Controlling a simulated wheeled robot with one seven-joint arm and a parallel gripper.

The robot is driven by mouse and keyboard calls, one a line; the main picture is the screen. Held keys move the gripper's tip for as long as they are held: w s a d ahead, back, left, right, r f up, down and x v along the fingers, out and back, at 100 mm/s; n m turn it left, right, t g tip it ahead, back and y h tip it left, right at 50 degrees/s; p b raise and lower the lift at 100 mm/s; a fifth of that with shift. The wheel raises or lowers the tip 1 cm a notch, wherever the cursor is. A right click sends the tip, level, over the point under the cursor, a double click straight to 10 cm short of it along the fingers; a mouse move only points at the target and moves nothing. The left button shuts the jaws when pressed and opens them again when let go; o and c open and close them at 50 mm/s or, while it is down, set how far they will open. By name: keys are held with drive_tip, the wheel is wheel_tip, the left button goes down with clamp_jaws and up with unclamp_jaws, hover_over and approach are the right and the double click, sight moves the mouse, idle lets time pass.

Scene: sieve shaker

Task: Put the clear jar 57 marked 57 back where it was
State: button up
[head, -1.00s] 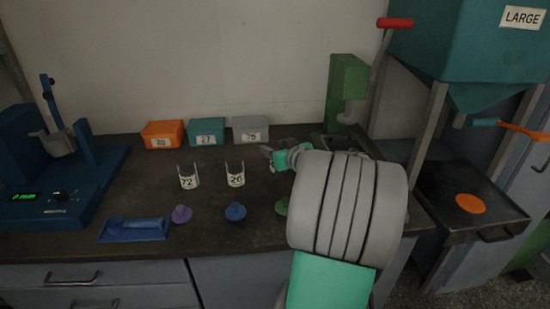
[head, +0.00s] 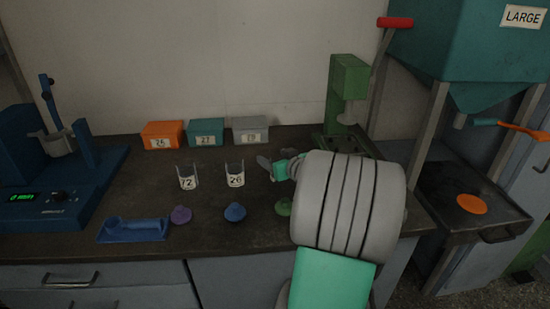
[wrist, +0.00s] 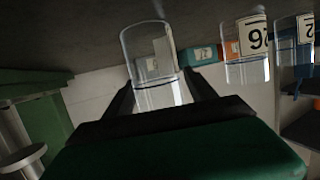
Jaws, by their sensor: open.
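A clear jar (wrist: 148,48) stands on the bench between the spread fingers of my gripper (wrist: 158,88) in the wrist view. No number shows on its visible side, so I cannot read whether it is 57. In the head view my arm hides this jar, and my gripper (head: 268,163) is low over the bench, right of the jar marked 26. My gripper is open, with a finger on either side of the jar; contact is hard to tell.
Jars marked 72 (head: 188,178) and 26 (head: 235,175) stand left of my gripper. Purple (head: 181,215), blue (head: 235,212) and green (head: 284,207) lids lie in front. Orange (head: 162,134), teal (head: 206,132) and grey (head: 250,129) boxes line the back. A green press (head: 348,90) stands behind my arm.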

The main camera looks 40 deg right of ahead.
drive_tip(key=shift+r, duration=0.25)
drive_tip(key=v, duration=1.2)
drive_tip(key=shift+p, duration=0.35)
drive_tip(key=shift+f, duration=0.1)
drive_tip(key=w+a+r+n+g+y+p, duration=0.1)
drive_tip(key=w+a+g+y+p, duration=0.3)
drive_tip(key=a, duration=0.6)
drive_tip(key=a+r+n+g+p, duration=0.1)
drive_tip(key=a+n+g+p, duration=0.1)
drive_tip(key=a+p, duration=0.65)
drive_tip(key=s+a+r+g+p, duration=0.2)
drive_tip(key=s+a, duration=0.3)
drive_tip(key=a, duration=0.2)
drive_tip(key=s+a+r+g+p, duration=0.2)
drive_tip(key=s+a+p, duration=0.1)
drive_tip(key=s+a, duration=0.2)
drive_tip(key=shift+s+a+r+g+h, duration=0.15)
drive_tip(key=shift+s+a+g+h, duration=0.2)
drive_tip(key=shift+a, duration=0.75)
